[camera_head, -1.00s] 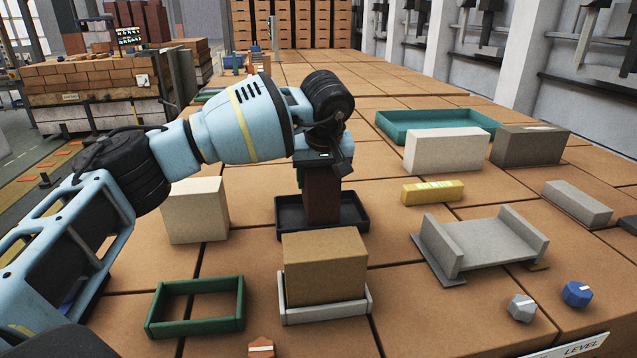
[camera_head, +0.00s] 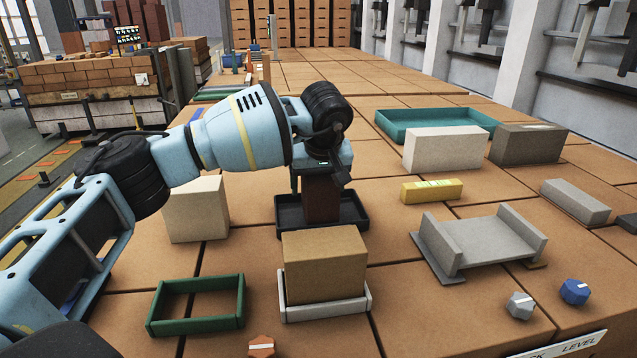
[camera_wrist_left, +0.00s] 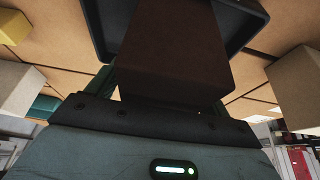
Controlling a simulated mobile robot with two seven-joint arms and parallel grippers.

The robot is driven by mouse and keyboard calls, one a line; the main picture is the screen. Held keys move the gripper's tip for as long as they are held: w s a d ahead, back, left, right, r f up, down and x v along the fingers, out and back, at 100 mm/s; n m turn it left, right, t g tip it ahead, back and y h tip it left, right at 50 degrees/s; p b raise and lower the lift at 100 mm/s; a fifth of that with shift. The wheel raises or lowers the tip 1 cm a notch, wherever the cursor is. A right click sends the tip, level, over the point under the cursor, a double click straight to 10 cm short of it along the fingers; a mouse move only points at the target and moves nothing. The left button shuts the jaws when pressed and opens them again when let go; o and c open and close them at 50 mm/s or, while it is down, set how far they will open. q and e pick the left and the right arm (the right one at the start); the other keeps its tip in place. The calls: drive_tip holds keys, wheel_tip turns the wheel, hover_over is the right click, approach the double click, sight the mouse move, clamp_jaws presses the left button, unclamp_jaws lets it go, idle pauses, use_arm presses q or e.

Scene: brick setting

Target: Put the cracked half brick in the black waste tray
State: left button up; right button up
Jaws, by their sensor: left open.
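The dark red-brown half brick (camera_head: 321,200) stands upright in the black waste tray (camera_head: 352,228); no crack can be made out. My left gripper (camera_head: 320,178) is directly above it, pointing down, open around the brick's upper part. The gripper hides the brick's top. In the left wrist view the brick (camera_wrist_left: 175,50) fills the space ahead of the gripper, with the black tray's rim (camera_wrist_left: 97,30) around it. Whether the fingers touch the brick cannot be told. My right gripper is not in view.
A tan block (camera_head: 325,265) in a pale tray stands just in front of the black tray. A cream block (camera_head: 196,210) stands left, a green frame (camera_head: 195,321) front left. A yellow bar (camera_head: 431,191) and grey channel piece (camera_head: 480,250) lie right.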

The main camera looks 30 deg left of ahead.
use_arm(q)
drive_tip(key=v, duration=1.2)
drive_tip(key=shift+r, duration=0.1)
